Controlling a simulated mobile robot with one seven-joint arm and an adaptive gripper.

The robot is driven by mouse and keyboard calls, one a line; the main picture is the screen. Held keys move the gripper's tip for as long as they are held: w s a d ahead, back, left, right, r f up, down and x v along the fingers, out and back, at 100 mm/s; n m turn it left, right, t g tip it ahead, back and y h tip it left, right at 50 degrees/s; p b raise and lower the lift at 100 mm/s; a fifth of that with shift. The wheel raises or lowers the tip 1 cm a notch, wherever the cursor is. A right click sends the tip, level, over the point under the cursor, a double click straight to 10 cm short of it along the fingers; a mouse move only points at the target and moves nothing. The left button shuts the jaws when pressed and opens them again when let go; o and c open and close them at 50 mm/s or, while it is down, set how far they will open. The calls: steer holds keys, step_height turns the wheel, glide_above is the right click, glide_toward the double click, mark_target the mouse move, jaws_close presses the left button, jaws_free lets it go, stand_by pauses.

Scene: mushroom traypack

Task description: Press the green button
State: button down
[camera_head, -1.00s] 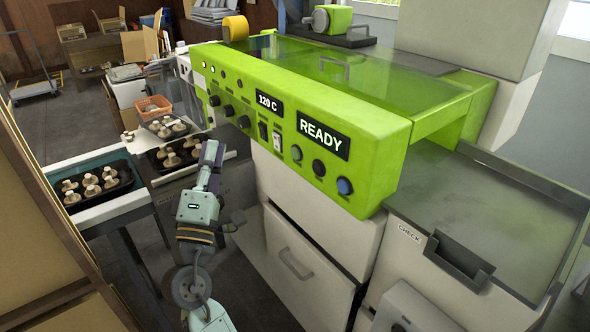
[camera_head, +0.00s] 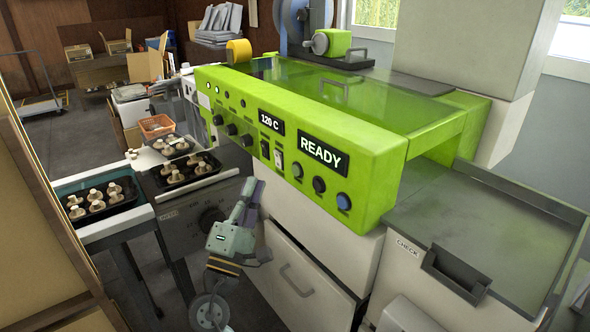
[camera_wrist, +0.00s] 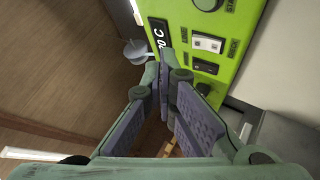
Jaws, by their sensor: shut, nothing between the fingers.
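The green button (camera_head: 297,170) is the leftmost of three round controls under the READY display (camera_head: 323,153) on the front of the lime-green machine (camera_head: 375,150). A black knob (camera_head: 319,185) and a blue button (camera_head: 343,201) sit to its right. My gripper (camera_head: 252,187) is below and left of the green button, in front of the white cabinet and apart from the panel. It is shut and empty. In the wrist view its fingertips (camera_wrist: 167,68) come together below the panel's lower part, and a green round button (camera_wrist: 208,3) is cut off at the top edge.
Two rocker switches (camera_head: 278,158) and several knobs are left of the green button. Trays of mushrooms (camera_head: 103,200) stand on the tables at left. A cabinet drawer (camera_head: 300,270) is below the panel. A grey-topped unit marked CHECK (camera_head: 490,225) stands at right.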

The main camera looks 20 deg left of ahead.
steer(key=w+d, duration=0.4)
steer(key=w, duration=0.1)
steer(key=shift+w, duration=0.1)
stand_by(1.5)
steer(key=shift+w+d, duration=0.2)
steer(key=shift+w+d, duration=0.3)
steer(key=shift+w, duration=0.1)
stand_by(0.7)
stand_by(0.3)
steer(key=shift+s+a, duration=0.5)
steer(key=shift+s, duration=0.2)
steer(key=s+a, duration=0.1)
steer(key=s, duration=0.1)
steer(key=s+a+b, duration=0.1)
steer(key=s+a, duration=0.1)
stand_by(0.4)
